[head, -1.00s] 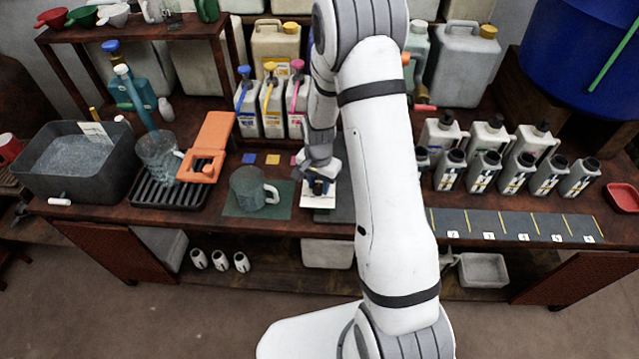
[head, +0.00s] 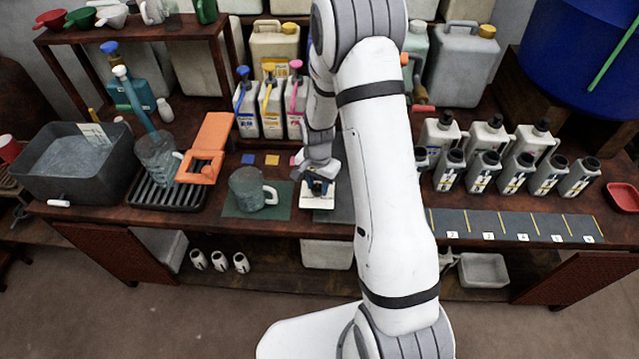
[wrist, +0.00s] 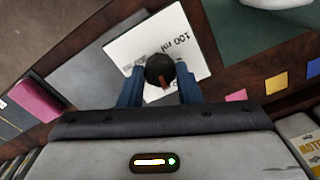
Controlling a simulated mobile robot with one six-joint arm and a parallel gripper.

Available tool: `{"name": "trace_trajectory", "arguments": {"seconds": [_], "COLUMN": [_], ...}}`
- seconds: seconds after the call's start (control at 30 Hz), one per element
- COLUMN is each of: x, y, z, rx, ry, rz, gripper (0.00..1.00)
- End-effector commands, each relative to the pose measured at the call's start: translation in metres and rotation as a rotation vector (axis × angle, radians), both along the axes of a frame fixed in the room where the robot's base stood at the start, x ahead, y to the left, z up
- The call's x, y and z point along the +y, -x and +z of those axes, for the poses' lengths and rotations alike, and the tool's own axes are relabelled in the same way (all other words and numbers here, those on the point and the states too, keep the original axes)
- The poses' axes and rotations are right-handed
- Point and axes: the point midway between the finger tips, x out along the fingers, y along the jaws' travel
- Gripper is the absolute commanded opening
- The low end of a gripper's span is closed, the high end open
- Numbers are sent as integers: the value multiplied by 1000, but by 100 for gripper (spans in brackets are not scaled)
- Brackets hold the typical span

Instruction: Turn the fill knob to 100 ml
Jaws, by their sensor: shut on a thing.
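The fill knob (wrist: 160,70) is a round black knob with an orange-red pointer mark. It stands on a white plate (wrist: 193,45) printed "100 ml" along one edge. My gripper (wrist: 160,80) is shut on the knob, with a blue finger on each side of it. In the wrist view the pointer mark is toward the gripper's body, away from the "100 ml" print.
A glass mug (head: 250,188) on a green mat stands just left of the plate. An orange stand (head: 208,150) and a grey tub (head: 75,165) are farther left. Three pump bottles (head: 270,108) stand behind. Several grey bottles (head: 500,172) stand at right.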

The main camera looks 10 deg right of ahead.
Motion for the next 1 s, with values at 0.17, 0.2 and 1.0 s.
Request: {"name": "trace_trajectory", "arguments": {"seconds": [0.17, 0.2, 1.0], "x": [2, 2, 0], "y": [5, 5, 2], "z": [-2, -3, -1], "rx": [14, 15, 6], "ry": [-1, -1, 0], "rz": [1, 1, -1], "gripper": [8, 8, 52]}}
